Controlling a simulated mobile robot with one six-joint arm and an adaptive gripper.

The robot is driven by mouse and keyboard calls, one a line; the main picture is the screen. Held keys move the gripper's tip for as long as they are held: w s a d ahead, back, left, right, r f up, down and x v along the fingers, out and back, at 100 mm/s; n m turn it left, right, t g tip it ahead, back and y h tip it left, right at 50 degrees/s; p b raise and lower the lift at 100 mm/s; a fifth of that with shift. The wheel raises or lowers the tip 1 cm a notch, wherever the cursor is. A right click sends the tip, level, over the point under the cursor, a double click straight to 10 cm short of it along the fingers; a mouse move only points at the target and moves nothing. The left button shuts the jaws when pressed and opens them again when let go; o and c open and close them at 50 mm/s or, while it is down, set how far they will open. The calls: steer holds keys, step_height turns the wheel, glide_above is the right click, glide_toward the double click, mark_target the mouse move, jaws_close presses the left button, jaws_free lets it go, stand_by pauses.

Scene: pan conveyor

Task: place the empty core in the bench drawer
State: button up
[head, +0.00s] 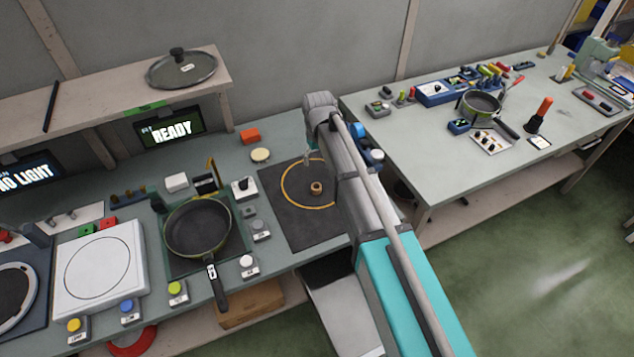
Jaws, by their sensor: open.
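The core, a small brown ring-shaped piece (316,188), stands on a dark square mat (285,212) inside an orange circle. My gripper (308,158) shows only as a small grey part beside my arm, just behind and above the core in the picture. It is open and appears apart from the core. My arm hides the mat's right side and much of the wrist. Below the bench's front edge, a pale drawer-like part (345,312) with a dark gap above it juts out. It looks like the pulled-out bench drawer, partly hidden by my arm.
Left of the mat, a pan (198,228) sits on a green-framed station with its handle over the front edge. Small button boxes (249,266) line that side. A second table (450,180) stands right.

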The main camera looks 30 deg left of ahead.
steer(key=shift+s+a, duration=0.15)
steer(key=shift+f, duration=0.1)
steer(key=b, duration=0.9)
glide_above(316, 186)
steer(key=s, duration=0.1)
steer(key=f, duration=0.8)
steer(key=shift+d+f, duration=0.2)
steer(key=shift+d, duration=0.2)
steer(key=shift+a+f+b, duration=0.15)
steer(key=shift+f+b, duration=2.25)
steer(key=shift+f, duration=0.2)
steer(key=shift+c, duration=0.3)
steer(key=c, duration=0.8)
